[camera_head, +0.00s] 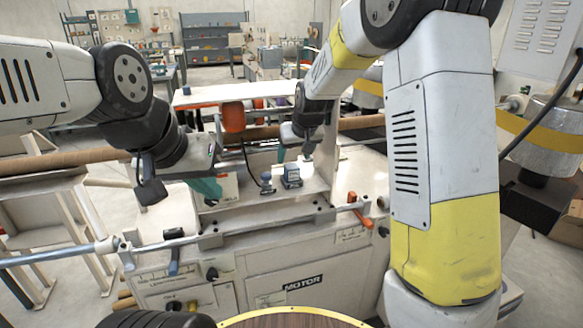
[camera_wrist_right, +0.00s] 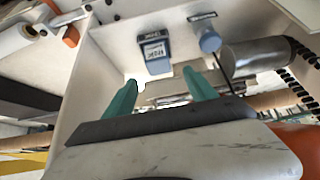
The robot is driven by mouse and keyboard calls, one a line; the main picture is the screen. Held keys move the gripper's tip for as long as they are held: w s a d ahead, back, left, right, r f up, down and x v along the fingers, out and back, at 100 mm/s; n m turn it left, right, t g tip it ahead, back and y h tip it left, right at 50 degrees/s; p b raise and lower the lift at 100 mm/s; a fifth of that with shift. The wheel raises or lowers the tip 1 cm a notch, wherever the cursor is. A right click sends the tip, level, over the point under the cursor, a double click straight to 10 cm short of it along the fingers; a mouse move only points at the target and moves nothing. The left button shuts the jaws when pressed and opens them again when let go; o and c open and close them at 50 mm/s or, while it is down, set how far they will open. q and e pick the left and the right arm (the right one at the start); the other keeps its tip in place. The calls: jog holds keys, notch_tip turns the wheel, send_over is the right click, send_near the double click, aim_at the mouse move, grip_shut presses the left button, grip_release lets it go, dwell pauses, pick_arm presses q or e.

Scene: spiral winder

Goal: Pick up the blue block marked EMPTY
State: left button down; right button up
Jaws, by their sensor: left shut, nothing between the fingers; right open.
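A blue block (camera_head: 292,176) with a pale label sits on the machine's light shelf, near the centre of the head view. It also shows in the right wrist view (camera_wrist_right: 156,54), ahead of my fingers; its lettering is too small to read surely. My right gripper (camera_wrist_right: 160,84) is open and empty, with its teal fingers apart and short of the block. In the head view it hangs above and behind the block, partly hidden by its own wrist. My left gripper (camera_head: 207,188) is shut and empty, left of the block over the machine.
A rounded blue piece (camera_head: 266,181) stands just left of the block, with a dark cable by it. A steel rail (camera_head: 240,228) with an orange handle (camera_head: 362,212) crosses in front. An upright panel (camera_head: 327,150) stands close behind the block to the right.

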aim_at(292, 166)
jog(key=x, duration=0.7)
jog(key=shift+s+d+f, duration=0.1)
jog(key=shift+d, duration=0.05)
jog(key=shift+c, duration=0.4)
grip_shut()
